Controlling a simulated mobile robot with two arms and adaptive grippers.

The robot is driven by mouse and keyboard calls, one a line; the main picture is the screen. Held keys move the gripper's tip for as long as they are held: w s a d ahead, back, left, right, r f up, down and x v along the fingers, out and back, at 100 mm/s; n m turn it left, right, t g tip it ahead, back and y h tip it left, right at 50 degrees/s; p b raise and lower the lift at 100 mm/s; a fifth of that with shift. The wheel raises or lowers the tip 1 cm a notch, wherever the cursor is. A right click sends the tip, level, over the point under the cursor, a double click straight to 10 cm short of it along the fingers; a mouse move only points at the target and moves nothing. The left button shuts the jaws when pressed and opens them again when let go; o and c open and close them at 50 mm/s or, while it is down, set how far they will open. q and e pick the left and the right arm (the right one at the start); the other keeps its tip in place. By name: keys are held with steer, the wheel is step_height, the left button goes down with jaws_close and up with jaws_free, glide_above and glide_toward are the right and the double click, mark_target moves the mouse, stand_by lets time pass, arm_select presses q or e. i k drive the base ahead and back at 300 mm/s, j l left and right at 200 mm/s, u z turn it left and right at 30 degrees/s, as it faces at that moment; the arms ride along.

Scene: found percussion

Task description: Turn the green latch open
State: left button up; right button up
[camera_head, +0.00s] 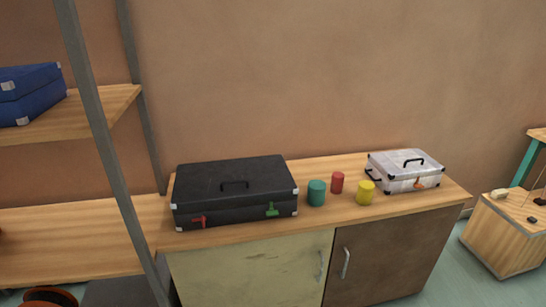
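The green latch (272,209) is on the front face of a black case (235,203), near its right end. A red latch (199,221) is on the same face near the left end. The case lies flat with its lid shut and a black handle on top. It rests on the wooden top of a cabinet (330,228). The green latch looks upright with a wider base, but its exact turn is too small to tell. Neither of my grippers shows in the head view.
Right of the case stand a teal cylinder (316,193), a red cylinder (337,183) and a yellow cylinder (365,193). A light grey case (404,172) with an orange latch (419,184) sits farther right. Shelving with a grey post (102,150) stands left. Floor (455,285) shows at right.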

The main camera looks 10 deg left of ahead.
mark_target(271, 213)
steer(key=u, duration=0.45)
steer(key=l+u, duration=0.2)
steer(key=l, duration=0.3)
